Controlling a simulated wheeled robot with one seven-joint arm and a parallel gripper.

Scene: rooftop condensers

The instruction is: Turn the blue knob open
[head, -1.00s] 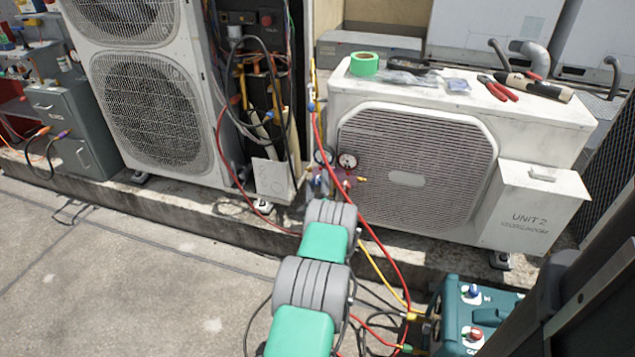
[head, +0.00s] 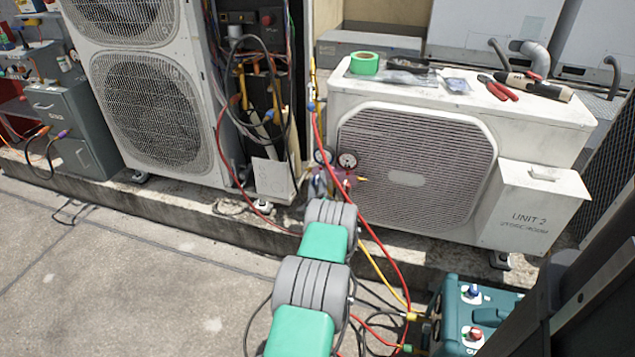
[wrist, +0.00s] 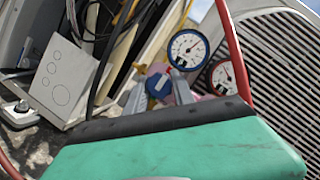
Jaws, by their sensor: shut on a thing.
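The blue knob (wrist: 158,85) is on the pink-purple gauge manifold, below the blue-rimmed gauge (wrist: 187,49). My gripper (wrist: 158,90) is shut on the knob, with one metal finger on each side of it in the wrist view. A red-rimmed gauge (wrist: 224,78) sits to the right of the blue one. In the head view the manifold (head: 339,178) hangs at the left front of the unit 2 condenser (head: 410,170). There the knob and my fingertips are mostly hidden by my arm. How far the knob is turned cannot be told.
A red hose (head: 372,225) and a yellow hose (head: 382,268) run down beside my arm to a teal machine (head: 480,310). Cables hang in the open panel of the tall unit (head: 150,110) at left. Tape (head: 364,63) and tools lie on the condenser top.

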